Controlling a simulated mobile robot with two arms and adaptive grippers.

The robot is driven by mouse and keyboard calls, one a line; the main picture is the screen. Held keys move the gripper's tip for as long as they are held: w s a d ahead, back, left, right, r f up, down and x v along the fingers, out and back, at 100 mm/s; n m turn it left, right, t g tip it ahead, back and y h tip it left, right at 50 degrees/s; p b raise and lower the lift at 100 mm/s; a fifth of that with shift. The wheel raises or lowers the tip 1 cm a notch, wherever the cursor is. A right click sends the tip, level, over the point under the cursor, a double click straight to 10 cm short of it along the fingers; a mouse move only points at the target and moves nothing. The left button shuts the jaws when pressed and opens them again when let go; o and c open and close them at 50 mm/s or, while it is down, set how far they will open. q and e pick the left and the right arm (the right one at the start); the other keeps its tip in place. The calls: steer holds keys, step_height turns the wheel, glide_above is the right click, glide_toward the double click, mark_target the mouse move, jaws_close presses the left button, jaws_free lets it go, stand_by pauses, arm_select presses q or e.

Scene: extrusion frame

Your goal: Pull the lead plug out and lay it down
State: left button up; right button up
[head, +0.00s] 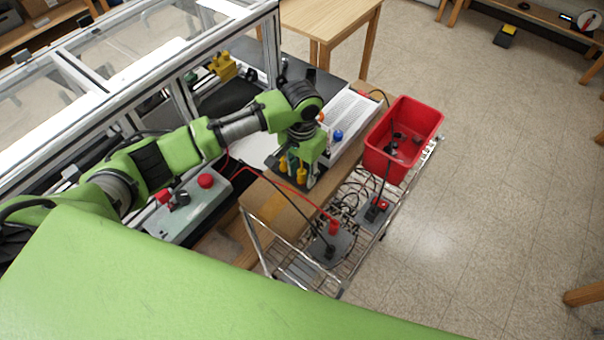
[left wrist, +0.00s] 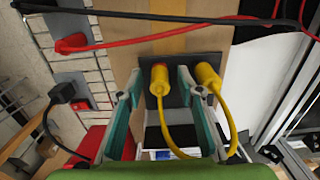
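My left gripper (head: 293,176) points down over the cardboard-brown surface beside the wire shelf. In the left wrist view its two teal fingers (left wrist: 160,82) are spread, with a gap on either side of a yellow plug (left wrist: 159,85). A second yellow plug (left wrist: 207,77) stands by the right finger. Both sit upright on a dark plate (left wrist: 178,98), and a yellow lead (left wrist: 166,130) loops between them. In the head view the yellow plugs (head: 301,172) show beneath the gripper. Contact between finger and plug cannot be made out. My right gripper is not in view.
A red plug (head: 333,227) and a black plug (head: 330,250) stand on a grey plate on the wire shelf (head: 297,268). Red and black leads cross nearby. A red bin (head: 425,120) and a white tray (head: 357,112) are close. An aluminium frame (head: 182,98) borders the left.

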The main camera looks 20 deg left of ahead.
mark_target(302, 171)
arm_select(q)
jaws_close()
steer(key=shift+r, duration=0.15)
steer(key=shift+w+r, duration=0.1)
steer(key=shift+r, duration=2.75)
